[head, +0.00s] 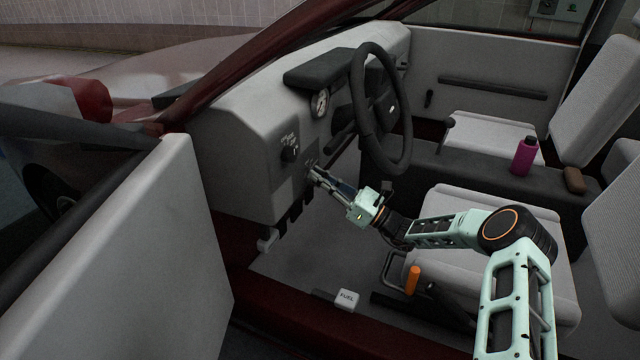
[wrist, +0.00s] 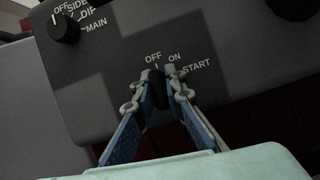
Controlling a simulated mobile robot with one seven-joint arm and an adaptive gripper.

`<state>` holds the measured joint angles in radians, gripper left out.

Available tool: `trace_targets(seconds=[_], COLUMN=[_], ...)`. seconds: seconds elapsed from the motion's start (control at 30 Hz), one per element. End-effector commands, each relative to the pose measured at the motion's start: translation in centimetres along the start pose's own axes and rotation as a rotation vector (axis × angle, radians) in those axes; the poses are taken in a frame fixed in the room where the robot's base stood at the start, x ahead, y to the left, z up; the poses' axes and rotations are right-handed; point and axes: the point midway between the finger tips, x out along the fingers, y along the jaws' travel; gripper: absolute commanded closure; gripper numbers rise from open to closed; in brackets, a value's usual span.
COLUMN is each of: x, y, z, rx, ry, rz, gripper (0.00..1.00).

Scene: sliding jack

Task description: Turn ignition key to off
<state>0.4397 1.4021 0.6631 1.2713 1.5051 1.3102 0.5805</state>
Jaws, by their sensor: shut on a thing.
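The dark ignition key (wrist: 158,92) stands on the grey dash panel below the printed words OFF, ON and START in the wrist view. Its top end points roughly up, near the OFF word; the exact setting is hard to tell. My gripper (wrist: 159,84) has one fingertip on each side of the key and is shut on it. In the head view my gripper (head: 314,173) reaches the lower dash left of the steering wheel (head: 366,110), and its fingers hide the key there.
A light switch knob (wrist: 64,28) marked OFF, SIDE, DIP and MAIN sits to the upper left of the key. The open car door (head: 150,240) stands at the left. A seat (head: 465,215), an orange-handled lever (head: 413,280) and a magenta bottle (head: 524,156) are around my arm.

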Motion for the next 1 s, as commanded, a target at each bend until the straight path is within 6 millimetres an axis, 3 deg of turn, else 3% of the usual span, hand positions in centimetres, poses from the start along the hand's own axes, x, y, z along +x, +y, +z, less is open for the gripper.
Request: trace_targets(seconds=[0.77,0.8,0.93,1.0], x=[-0.07,-0.07,-0.06,-0.04], y=[0.00,0.01,0.01,0.02], z=[-0.01,-0.01,-0.01,0.00], rx=[-0.100,-0.100,-0.099,-0.099], ry=[0.002,0.002,0.001,0.001], rz=[0.041,0.041,0.041,0.041], gripper=[1.00,0.85,0.72,0.72])
